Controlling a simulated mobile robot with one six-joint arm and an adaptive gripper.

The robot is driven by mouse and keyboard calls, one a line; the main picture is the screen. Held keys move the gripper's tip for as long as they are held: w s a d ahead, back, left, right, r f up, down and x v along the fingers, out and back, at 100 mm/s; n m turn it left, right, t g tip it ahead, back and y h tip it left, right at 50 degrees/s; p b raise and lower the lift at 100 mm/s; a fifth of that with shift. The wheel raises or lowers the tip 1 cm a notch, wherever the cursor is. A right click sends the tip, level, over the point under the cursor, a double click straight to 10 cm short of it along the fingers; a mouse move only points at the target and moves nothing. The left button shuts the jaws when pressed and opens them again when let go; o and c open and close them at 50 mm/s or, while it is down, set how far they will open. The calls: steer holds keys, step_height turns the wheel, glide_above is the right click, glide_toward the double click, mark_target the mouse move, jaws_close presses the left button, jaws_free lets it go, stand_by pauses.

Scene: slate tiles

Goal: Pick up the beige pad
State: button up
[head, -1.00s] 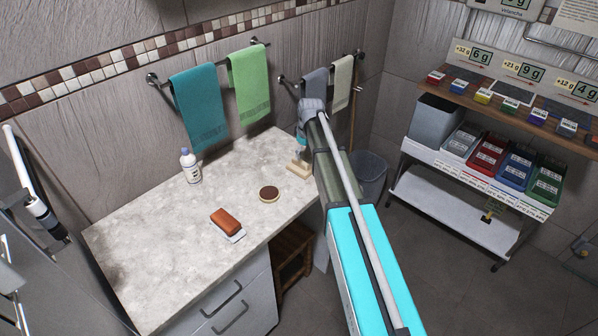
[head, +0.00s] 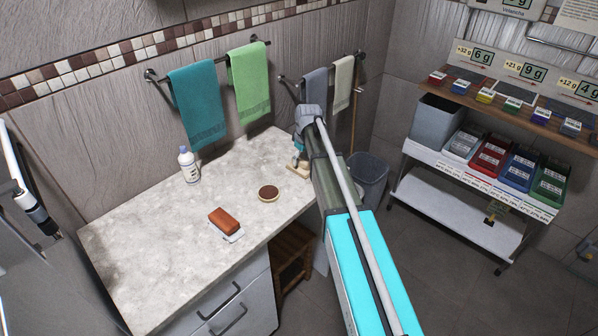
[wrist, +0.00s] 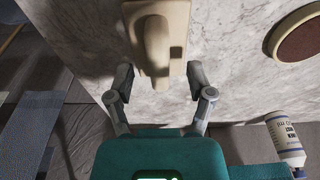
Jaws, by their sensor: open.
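The beige pad (wrist: 158,30) has a raised grip on top and lies on the marble counter. In the head view the beige pad (head: 298,171) is near the counter's right end, partly hidden by my arm and gripper. My gripper (wrist: 161,80) is open and empty, pointing down at it. In the wrist view its two fingers stand either side of the pad's near end, with gaps left and right. I cannot tell how far above the counter the fingertips are.
A round brown-topped pad (head: 268,194), a white bottle (head: 189,168) and a red-brown brush or sponge (head: 224,220) on a white dish stand on the counter (head: 150,250). Towels hang on the wall behind. A grey bin (head: 368,177) stands right of the counter.

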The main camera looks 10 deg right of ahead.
steer(key=shift+w+a+f+b, duration=0.1)
steer(key=shift+f+b, duration=0.65)
steer(key=shift+f, duration=0.3)
jaws_close()
